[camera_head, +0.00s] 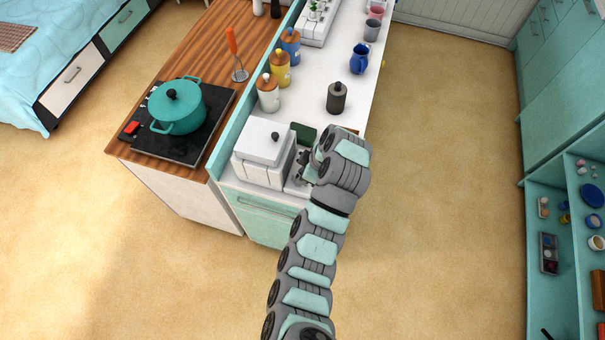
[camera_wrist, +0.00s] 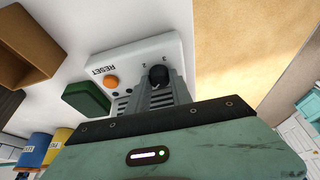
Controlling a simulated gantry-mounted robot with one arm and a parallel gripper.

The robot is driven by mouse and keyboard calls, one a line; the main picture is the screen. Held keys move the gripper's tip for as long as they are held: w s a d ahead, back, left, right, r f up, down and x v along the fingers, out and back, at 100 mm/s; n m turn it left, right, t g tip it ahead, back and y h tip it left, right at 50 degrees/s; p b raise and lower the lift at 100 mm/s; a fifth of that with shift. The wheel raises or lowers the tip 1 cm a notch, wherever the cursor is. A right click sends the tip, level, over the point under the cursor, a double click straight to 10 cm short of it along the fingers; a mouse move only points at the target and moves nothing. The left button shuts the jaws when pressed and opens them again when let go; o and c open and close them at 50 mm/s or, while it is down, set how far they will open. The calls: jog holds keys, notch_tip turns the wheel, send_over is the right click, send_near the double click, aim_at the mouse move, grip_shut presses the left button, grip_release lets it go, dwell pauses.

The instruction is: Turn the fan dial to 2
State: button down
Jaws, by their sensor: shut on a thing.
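In the wrist view, a white control panel (camera_wrist: 140,55) carries a black dial (camera_wrist: 158,74) and an orange button (camera_wrist: 111,82) marked RESET. Small number marks sit beyond the dial; one looks like a 2. The dial's pointer is too small and covered to read. My gripper (camera_wrist: 160,88) has its two ridged fingers closed around the dial. In the head view, my gripper (camera_head: 305,170) is at the near end of the white counter, right beside a white lidded box (camera_head: 262,145). My wrist hides most of the panel and the dial there.
A dark green block (camera_wrist: 87,98) lies beside the panel; it shows behind my gripper in the head view (camera_head: 304,131). A dark grey canister (camera_head: 336,98) and white, yellow and blue jars stand farther back. A teal pot (camera_head: 178,107) sits on the hob. The floor right is clear.

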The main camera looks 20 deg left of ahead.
jog(key=shift+s+f+m+t, duration=0.1)
jog(key=shift+m+t, duration=0.4)
jog(key=shift+m, duration=0.7)
jog(key=m+t+b, duration=0.1)
jog(key=m, duration=0.1)
jog(key=shift+s+m, duration=0.15)
jog(key=shift+m, duration=0.25)
jog(key=m+t+h, duration=0.1)
jog(key=m, duration=0.2)
jog(key=shift+a+m, duration=0.1)
jog(key=shift+m, duration=0.2)
jog(key=m+t+h, duration=0.1)
jog(key=m, duration=0.3)
jog(key=shift+s+a+p, duration=0.1)
jog(key=shift+p, duration=0.3)
jog(key=shift+m+t+h, duration=0.4)
jog(key=shift+m+h, duration=0.5)
jog(key=shift+m, duration=1.1)
jog(key=c, duration=1.2)
grip_release()
jog(key=shift+o, duration=0.2)
